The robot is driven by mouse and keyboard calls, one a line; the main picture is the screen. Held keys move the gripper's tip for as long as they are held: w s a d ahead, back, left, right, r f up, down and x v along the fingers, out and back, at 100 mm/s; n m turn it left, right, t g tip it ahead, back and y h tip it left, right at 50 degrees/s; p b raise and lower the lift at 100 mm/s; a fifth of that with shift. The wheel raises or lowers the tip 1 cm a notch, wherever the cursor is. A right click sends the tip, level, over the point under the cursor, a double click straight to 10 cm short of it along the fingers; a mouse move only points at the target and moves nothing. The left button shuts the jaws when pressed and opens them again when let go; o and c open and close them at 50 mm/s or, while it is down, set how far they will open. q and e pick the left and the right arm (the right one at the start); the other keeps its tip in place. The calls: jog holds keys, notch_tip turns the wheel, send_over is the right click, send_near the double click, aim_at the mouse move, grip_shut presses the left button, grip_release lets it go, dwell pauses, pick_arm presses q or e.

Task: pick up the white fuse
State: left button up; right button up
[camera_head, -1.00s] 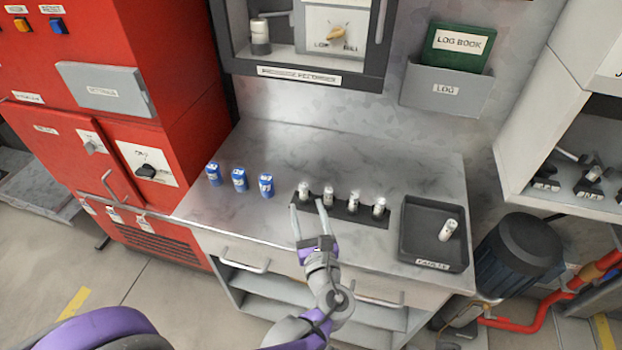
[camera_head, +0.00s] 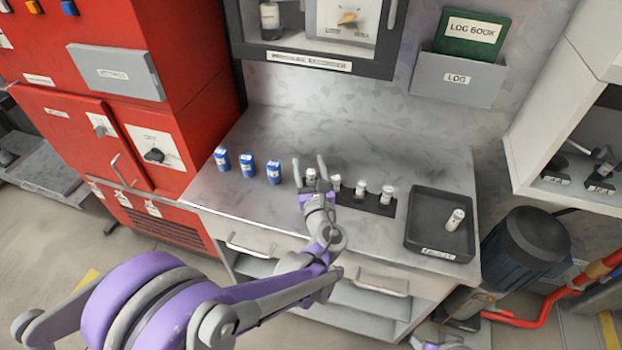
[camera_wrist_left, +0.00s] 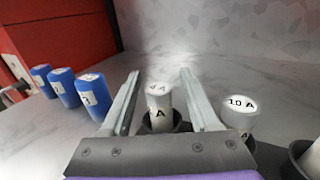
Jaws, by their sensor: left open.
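Several white fuses stand upright in a black holder (camera_head: 371,204) on the grey worktop. The leftmost white fuse (camera_head: 311,176) stands between the fingers of my left gripper (camera_head: 309,170). In the left wrist view this white fuse (camera_wrist_left: 159,105), marked with an A, sits in its round socket between the two open fingers (camera_wrist_left: 163,100), with a gap at each side. The neighbouring fuse (camera_wrist_left: 240,111), marked 10 A, is just outside the right finger; it also shows in the head view (camera_head: 335,183). My right gripper is not clearly in view.
Three blue fuses (camera_head: 247,165) stand left of the holder. A black tray (camera_head: 418,222) to the right holds one white fuse (camera_head: 455,219) lying tilted. A cabinet (camera_head: 320,63) and a log book pocket (camera_head: 458,78) are on the back wall.

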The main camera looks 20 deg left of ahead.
pick_arm(q)
grip_shut()
jog(key=shift+r, duration=0.1)
dwell(0.4)
notch_tip(320, 180, up, 10)
jog(key=p, duration=0.2)
jog(key=shift+p, duration=0.3)
